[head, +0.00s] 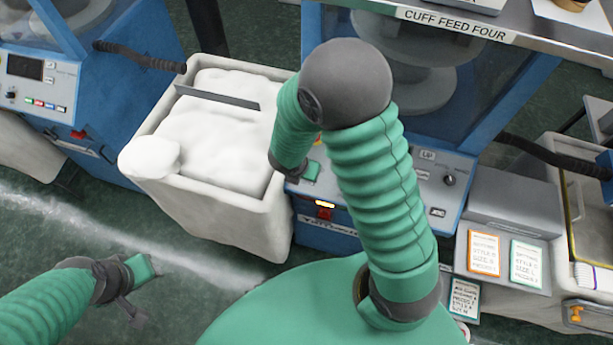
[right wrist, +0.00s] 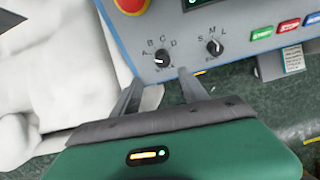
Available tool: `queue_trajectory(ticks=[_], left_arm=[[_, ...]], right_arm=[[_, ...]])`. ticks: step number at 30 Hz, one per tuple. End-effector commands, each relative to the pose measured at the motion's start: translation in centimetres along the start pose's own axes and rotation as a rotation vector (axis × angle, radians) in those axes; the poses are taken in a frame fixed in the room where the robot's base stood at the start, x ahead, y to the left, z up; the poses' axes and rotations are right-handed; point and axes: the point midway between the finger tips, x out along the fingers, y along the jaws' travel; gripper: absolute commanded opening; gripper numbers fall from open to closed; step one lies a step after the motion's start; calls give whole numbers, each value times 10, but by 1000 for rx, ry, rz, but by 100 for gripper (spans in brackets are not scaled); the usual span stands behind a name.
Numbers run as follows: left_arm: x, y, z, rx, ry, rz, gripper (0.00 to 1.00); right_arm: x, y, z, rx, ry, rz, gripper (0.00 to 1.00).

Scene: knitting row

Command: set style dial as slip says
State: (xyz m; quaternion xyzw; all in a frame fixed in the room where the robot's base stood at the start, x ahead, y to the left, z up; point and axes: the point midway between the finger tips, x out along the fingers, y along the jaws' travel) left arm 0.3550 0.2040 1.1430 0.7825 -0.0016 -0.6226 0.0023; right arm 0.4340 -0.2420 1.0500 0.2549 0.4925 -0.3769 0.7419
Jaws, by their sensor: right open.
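The style dial (right wrist: 162,58) is a black knob marked A, B, C, D on the blue-grey panel; its white mark seems to point left, towards A. My right gripper (right wrist: 158,77) is open, its two fingers apart just below the dial, with nothing between them. In the head view my right arm hides this dial. An orange-edged slip (head: 484,253), a green-edged slip (head: 525,262) and a third slip (head: 463,298) are at the right; their print is too small to read surely. My left gripper (head: 140,280) is at the lower left, away from the panel.
A size dial (right wrist: 215,46) marked S, M, L is right of the style dial. A green start button (right wrist: 261,33), a red stop button (right wrist: 289,25) and a red knob (right wrist: 131,4) are near. A white bin (head: 240,200) stands left of the machine.

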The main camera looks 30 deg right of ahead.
Motion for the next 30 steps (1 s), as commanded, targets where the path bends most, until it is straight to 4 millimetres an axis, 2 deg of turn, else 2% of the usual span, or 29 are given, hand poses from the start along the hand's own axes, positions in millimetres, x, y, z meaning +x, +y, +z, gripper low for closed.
queue_trajectory(ticks=[1, 3, 9, 13, 21, 30], left_arm=[[11, 0, 2, 0, 0, 0, 36], [17, 0, 4, 0, 1, 0, 36], [28, 0, 6, 0, 1, 0, 36], [30, 0, 7, 1, 1, 0, 36], [30, 0, 7, 0, 1, 0, 36], [30, 0, 7, 0, 1, 0, 36]], right_arm=[[19, -1, -3, 1, 1, -2, 52], [37, -2, -2, 1, 2, -3, 52], [73, -2, 0, 4, 1, 0, 52], [82, -1, 0, 3, 0, 0, 52], [82, 0, 0, 3, -1, 1, 50], [82, 0, 0, 4, 0, 2, 11]])
